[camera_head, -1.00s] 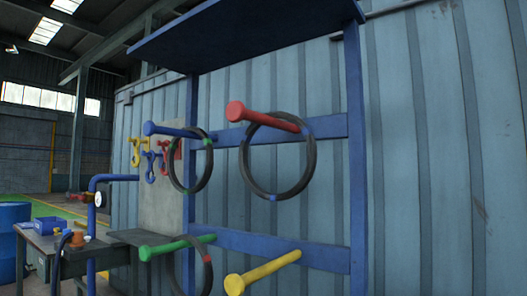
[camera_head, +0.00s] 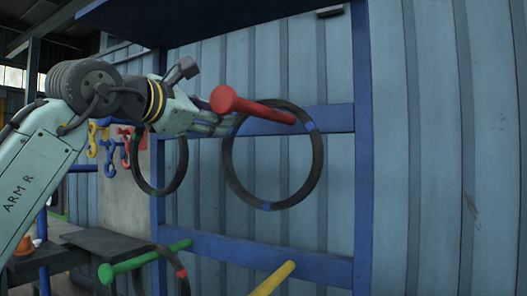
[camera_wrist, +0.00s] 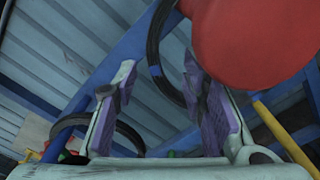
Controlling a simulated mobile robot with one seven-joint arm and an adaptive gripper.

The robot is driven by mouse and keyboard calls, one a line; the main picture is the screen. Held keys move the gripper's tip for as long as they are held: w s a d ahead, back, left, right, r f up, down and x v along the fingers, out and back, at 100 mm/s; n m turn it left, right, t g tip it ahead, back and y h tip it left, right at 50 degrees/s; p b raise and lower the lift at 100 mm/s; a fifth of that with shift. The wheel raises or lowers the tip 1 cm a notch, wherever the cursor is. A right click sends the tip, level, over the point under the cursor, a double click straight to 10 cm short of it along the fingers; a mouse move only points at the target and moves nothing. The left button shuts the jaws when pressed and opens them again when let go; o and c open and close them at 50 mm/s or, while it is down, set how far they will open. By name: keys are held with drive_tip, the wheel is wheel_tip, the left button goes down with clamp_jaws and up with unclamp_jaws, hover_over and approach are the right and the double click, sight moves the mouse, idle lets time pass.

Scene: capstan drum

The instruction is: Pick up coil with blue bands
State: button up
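The coil with blue bands (camera_head: 319,167) is a black ring hanging on a red peg (camera_head: 255,107) on the blue rack. One blue band is at its bottom and another at its upper right. My gripper (camera_head: 226,124) reaches in from the left, beside the coil's upper left side and partly hidden by the peg's head. In the wrist view, my gripper (camera_wrist: 160,75) has its purple-padded fingers apart. The coil (camera_wrist: 153,48) with a blue band shows between them in the picture. I cannot tell whether it lies between the fingers in depth.
A coil with a green band (camera_head: 183,165) hangs to the left, behind my arm. Below, a coil with a red band (camera_head: 182,273) hangs on a green peg (camera_head: 145,261). A yellow peg (camera_head: 272,279) is bare. The red peg's large head (camera_wrist: 250,40) is close to my gripper.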

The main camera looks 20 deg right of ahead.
sight(237, 118)
drive_tip(key=p+x, duration=0.1)
drive_tip(key=x, duration=0.3)
drive_tip(key=shift+w+d+r, duration=0.1)
drive_tip(key=shift+w+d, duration=0.05)
drive_tip(key=shift+w, duration=0.05)
drive_tip(key=p+x, duration=0.1)
drive_tip(key=x, duration=0.1)
drive_tip(key=p+x, duration=0.1)
drive_tip(key=x, duration=0.1)
drive_tip(key=shift+w+r+p, duration=0.2)
drive_tip(key=shift+w+p, duration=0.1)
drive_tip(key=shift+w, duration=0.1)
drive_tip(key=shift+w+d+f, duration=0.15)
drive_tip(key=shift+w+d, duration=0.05)
drive_tip(key=shift+w, duration=0.1)
drive_tip(key=shift+c, duration=0.6)
clamp_jaws()
